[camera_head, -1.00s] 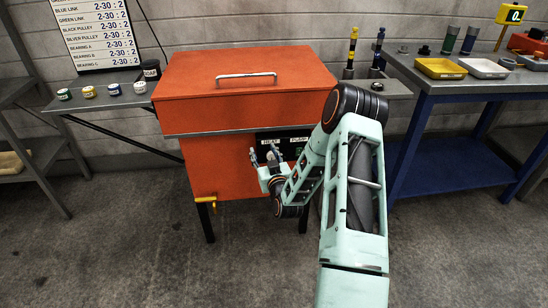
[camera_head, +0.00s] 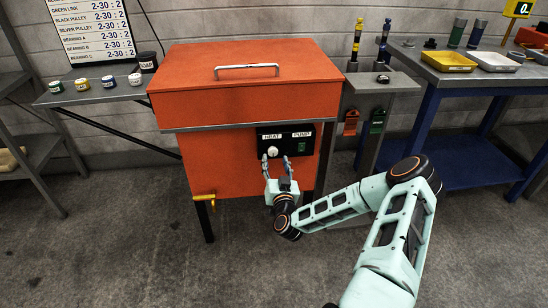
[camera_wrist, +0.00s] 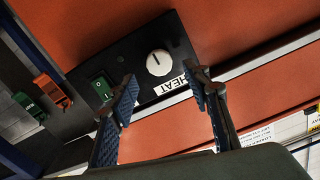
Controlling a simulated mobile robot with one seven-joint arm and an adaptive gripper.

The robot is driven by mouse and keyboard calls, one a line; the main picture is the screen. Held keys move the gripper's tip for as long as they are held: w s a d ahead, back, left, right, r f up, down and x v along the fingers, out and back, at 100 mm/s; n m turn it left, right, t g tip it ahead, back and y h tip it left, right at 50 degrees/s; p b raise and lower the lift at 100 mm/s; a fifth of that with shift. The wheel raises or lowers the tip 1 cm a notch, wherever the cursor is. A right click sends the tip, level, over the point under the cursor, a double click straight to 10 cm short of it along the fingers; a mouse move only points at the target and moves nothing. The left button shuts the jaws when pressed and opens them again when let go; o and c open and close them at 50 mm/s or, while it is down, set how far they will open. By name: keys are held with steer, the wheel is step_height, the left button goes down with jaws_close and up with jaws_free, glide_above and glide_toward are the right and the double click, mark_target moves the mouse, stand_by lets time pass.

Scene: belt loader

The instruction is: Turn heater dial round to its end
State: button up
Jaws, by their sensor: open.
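The heater dial is a round white knob (camera_head: 272,151) with a dark pointer line. It sits under the HEAT label on a black panel (camera_head: 302,144) on the front of the orange machine. In the wrist view the dial (camera_wrist: 159,62) shows whole, beyond and between my fingertips. My gripper (camera_head: 276,161) is just below and in front of the dial. In the wrist view its two blue-padded fingers (camera_wrist: 164,90) are spread apart with nothing between them. They appear apart from the dial.
A green switch (camera_head: 302,147) under the PUMP label is right of the dial; in the wrist view it lies close to one finger. The orange machine (camera_head: 240,100) has a lid handle (camera_head: 247,66) and a yellow valve (camera_head: 204,197). A blue workbench (camera_head: 480,120) stands at right.

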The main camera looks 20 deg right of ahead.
mark_target(273, 152)
steer(key=shift+x, duration=2.1)
steer(key=shift+c, duration=0.4)
steer(key=shift+b, duration=0.3)
steer(key=c, duration=1.1)
